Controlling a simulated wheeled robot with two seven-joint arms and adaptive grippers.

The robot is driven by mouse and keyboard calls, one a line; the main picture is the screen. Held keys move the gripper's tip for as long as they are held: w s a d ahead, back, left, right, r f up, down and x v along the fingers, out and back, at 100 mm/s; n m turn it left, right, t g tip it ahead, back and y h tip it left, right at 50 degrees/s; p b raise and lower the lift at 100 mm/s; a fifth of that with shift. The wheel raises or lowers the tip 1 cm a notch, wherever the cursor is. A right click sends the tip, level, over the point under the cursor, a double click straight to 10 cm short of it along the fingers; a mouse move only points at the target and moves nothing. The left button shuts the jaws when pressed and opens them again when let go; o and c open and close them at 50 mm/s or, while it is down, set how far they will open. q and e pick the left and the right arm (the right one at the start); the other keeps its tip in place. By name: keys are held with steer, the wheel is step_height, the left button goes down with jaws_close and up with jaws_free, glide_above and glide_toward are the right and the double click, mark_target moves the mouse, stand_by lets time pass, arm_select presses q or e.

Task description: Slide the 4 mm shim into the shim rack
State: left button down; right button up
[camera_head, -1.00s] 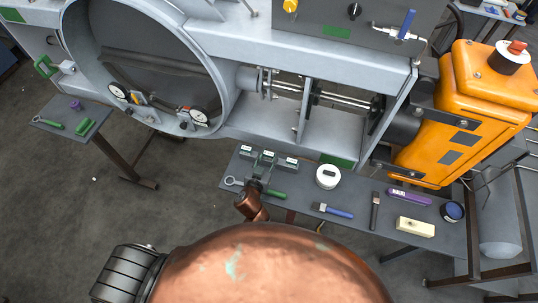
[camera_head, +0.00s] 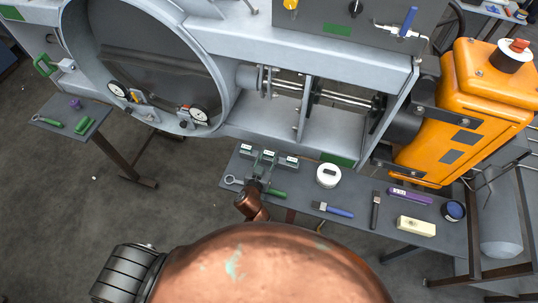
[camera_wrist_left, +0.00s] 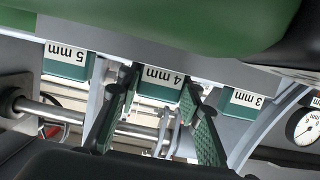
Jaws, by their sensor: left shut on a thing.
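Three labelled teal-grey pieces stand in a row at the bench's back left edge. In the left wrist view their labels appear upside down: 5 mm (camera_wrist_left: 66,60), the 4 mm shim (camera_wrist_left: 160,84) in the middle and 3 mm (camera_wrist_left: 240,102). The 4 mm piece also shows in the head view (camera_head: 268,154). My left gripper (camera_head: 258,176) reaches it from the front. Its green-padded fingers (camera_wrist_left: 158,88) lie on both sides of the 4 mm piece and are shut on it. The shim rack is not clearly distinguishable from the pieces, and how deep the shim sits is unclear. My right gripper is not in view.
A green-handled ring spanner (camera_head: 278,194) lies just under my left gripper. The large grey machine housing (camera_head: 300,55) rises behind.

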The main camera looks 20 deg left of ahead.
arm_select(q)
steer(key=shift+f, duration=0.1)
steer(key=c, duration=1.3)
jaws_free()
steer(key=v, duration=1.2)
steer(key=shift+d, duration=0.15)
